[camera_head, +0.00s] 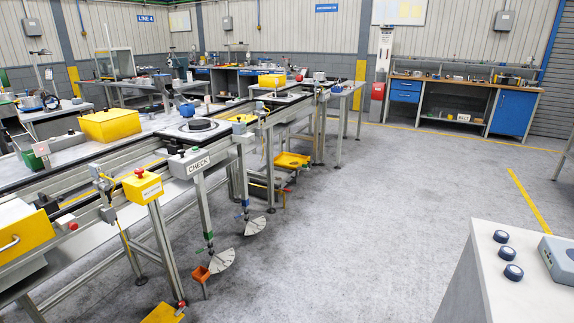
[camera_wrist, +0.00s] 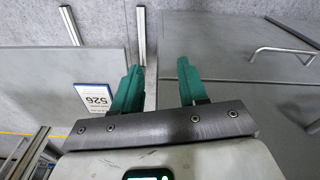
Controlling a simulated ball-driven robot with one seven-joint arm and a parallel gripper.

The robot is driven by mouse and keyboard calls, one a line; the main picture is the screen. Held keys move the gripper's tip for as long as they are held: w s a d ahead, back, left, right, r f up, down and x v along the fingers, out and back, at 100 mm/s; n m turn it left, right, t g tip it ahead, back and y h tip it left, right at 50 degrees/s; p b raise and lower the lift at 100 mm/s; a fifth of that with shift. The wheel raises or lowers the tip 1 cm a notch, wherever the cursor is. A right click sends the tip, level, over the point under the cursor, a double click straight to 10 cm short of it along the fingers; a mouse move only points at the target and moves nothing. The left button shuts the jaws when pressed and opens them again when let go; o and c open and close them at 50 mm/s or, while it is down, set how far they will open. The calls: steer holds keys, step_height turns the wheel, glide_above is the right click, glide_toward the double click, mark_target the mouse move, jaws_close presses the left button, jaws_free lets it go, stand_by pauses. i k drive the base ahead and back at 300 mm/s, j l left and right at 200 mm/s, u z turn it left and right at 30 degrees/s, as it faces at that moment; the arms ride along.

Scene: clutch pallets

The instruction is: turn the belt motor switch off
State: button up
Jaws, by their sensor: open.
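A yellow box (camera_head: 143,187) with a red button (camera_head: 139,173) and a white label stands on a grey post beside the conveyor line in the head view. The label is too small to read surely, so I cannot tell if this is the belt motor switch, or whether it is on or off. My gripper (camera_wrist: 158,82) shows in the wrist view with two green fingers apart and nothing between them. It is not in the head view, and no switch shows in the wrist view.
The conveyor line (camera_head: 82,206) runs along the left, with a CHECK station (camera_head: 198,164). A pale cabinet (camera_head: 515,285) with dark knobs fills the lower right. The grey floor between is clear. A metal handle (camera_wrist: 284,50) shows in the wrist view.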

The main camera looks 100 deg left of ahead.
mark_target(139, 172)
steer(key=u, duration=3.6)
